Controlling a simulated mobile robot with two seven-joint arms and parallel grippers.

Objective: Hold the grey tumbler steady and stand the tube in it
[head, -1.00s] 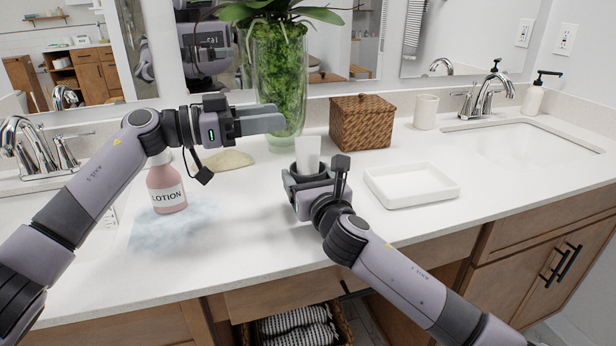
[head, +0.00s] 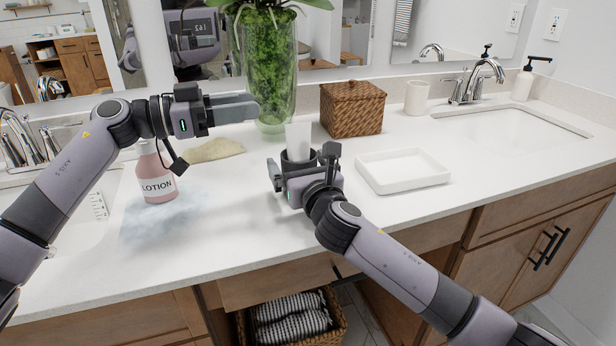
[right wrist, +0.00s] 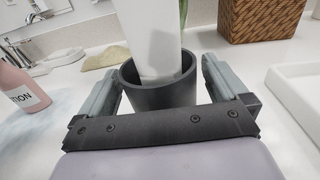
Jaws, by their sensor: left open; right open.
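The dark grey tumbler (head: 297,163) stands on the counter, partly hidden by my right gripper in the head view. The white tube (head: 299,141) stands inside it; in the right wrist view the tube (right wrist: 150,35) leans slightly in the tumbler (right wrist: 160,92). My right gripper (head: 298,168) is open, its fingers on either side of the tumbler, with gaps visible beside it in the right wrist view. My left gripper (head: 236,108) is open and empty, raised above the counter, left of the tube and in front of the glass vase.
A pink lotion bottle (head: 158,178) stands at left near a tan cloth-like item (head: 215,150). A tall glass vase (head: 268,85) and wicker box (head: 351,108) stand behind. A white tray (head: 402,171) lies to the right.

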